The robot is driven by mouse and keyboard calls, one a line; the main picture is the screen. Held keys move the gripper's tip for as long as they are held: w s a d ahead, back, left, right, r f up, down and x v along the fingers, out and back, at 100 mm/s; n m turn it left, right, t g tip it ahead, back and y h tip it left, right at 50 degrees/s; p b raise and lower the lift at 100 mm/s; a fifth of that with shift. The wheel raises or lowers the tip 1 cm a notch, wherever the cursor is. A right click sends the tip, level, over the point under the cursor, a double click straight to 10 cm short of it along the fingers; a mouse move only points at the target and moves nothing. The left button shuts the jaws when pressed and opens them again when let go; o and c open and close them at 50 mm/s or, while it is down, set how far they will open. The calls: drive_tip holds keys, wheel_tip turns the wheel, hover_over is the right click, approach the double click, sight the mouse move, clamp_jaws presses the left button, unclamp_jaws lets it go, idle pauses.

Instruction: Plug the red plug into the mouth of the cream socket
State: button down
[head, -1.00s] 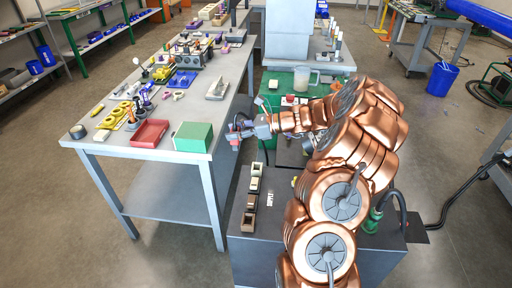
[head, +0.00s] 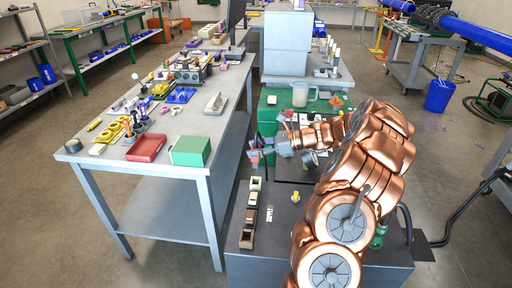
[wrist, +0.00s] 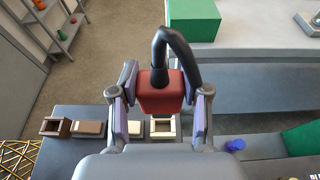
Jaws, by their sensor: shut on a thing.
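The red plug (wrist: 160,97), a block with a black cable arching from its top, sits between the pads of my gripper (wrist: 160,90) in the wrist view. The gripper is shut on it. The cream socket (wrist: 163,134), a square frame with a dark open mouth, shows just below the plug in that picture, partly covered by it. In the head view my gripper (head: 262,156) is above the far end of the socket row, where the cream socket (head: 255,182) stands. The plug looks apart from the socket; the exact gap cannot be told.
Other blocks stand in line with the socket, including a brown open one (wrist: 55,127). They are on a dark grey cart top (head: 285,235). A workbench (head: 110,165) with a green box (head: 190,150) and red tray (head: 147,148) is to the left.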

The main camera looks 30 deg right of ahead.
sight(256, 161)
drive_tip(key=shift+f+b, duration=0.9)
drive_tip(key=shift+f, duration=1.9)
drive_tip(key=shift+f, duration=2.05)
drive_tip(key=shift+c, duration=2.3)
unclamp_jaws()
drive_tip(key=v, duration=1.2)
